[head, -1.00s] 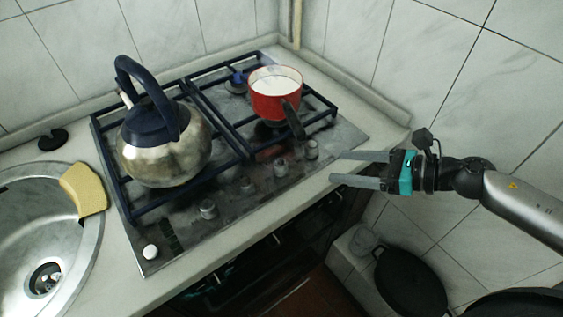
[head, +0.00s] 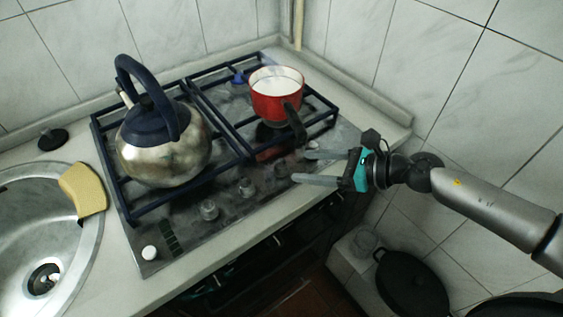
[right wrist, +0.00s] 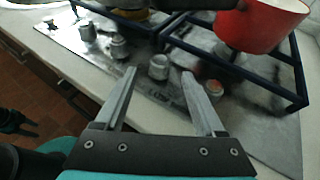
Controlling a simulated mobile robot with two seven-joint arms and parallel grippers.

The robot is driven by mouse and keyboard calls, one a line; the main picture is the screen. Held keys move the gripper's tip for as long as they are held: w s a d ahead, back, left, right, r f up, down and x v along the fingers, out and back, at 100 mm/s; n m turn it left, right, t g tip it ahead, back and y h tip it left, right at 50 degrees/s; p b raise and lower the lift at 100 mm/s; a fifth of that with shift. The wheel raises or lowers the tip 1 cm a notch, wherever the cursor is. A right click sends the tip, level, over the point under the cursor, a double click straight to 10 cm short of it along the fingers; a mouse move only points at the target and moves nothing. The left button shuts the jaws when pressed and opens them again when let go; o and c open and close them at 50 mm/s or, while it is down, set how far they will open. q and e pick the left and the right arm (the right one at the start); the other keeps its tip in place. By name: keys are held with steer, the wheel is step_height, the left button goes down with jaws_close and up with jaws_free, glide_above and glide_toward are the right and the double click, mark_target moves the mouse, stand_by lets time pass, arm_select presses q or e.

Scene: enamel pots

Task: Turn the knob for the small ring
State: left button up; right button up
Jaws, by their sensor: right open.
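A row of several grey knobs runs along the front of the gas hob (head: 180,240), including one knob (head: 280,169) near my fingertips and another (head: 246,187) to its left. My right gripper (head: 299,167) is open and empty at the hob's right front. In the right wrist view, one grey knob (right wrist: 158,66) appears between the fingertips, beyond them; contact is not visible. Another knob with a reddish top (right wrist: 213,89) is beside the right finger. Which knob serves the small ring is unmarked. A teal and dark part, apparently my left gripper (right wrist: 15,121), shows at the left edge.
A red pot of white liquid (head: 275,100) stands on the right grate, its dark handle reaching towards the knobs. A steel kettle (head: 165,155) stands on the left grate. A sponge (head: 84,190) lies on the sink rim (head: 95,245). Pans (head: 412,285) are low at right.

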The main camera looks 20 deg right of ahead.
mark_target(286, 164)
steer(key=x, duration=0.7)
steer(key=shift+w+a+f, duration=0.1)
steer(key=shift+a, duration=0.05)
jaws_close()
stand_by(0.5)
